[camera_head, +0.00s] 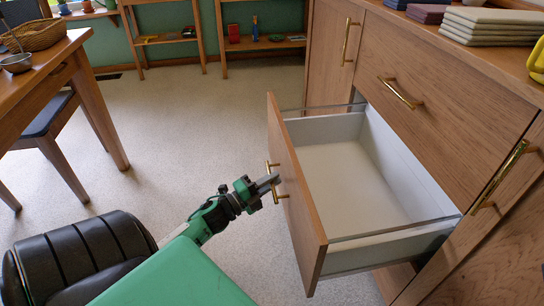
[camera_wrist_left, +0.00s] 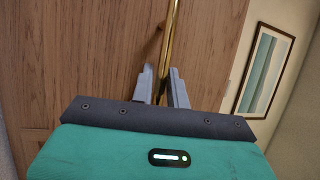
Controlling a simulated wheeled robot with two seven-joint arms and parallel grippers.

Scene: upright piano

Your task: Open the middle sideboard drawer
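The sideboard (camera_head: 447,62) stands at the right in the head view. Its wooden drawer (camera_head: 297,190) below the top drawer front is pulled far out, and its pale inside is empty. A brass bar handle (camera_head: 275,180) is on the drawer front. My left gripper (camera_head: 270,181) is at this handle, in front of the drawer. In the left wrist view the brass bar (camera_wrist_left: 171,25) runs between the two grey fingers (camera_wrist_left: 161,88), which look closed around it. The exact contact is partly hidden. My right gripper is in neither view.
The top drawer handle (camera_head: 401,93) and a door handle (camera_head: 499,177) stick out from the sideboard. Stacked cloths (camera_head: 490,24) lie on its top. A wooden table (camera_head: 40,82) and chair (camera_head: 55,135) stand at the left. The carpet between is clear.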

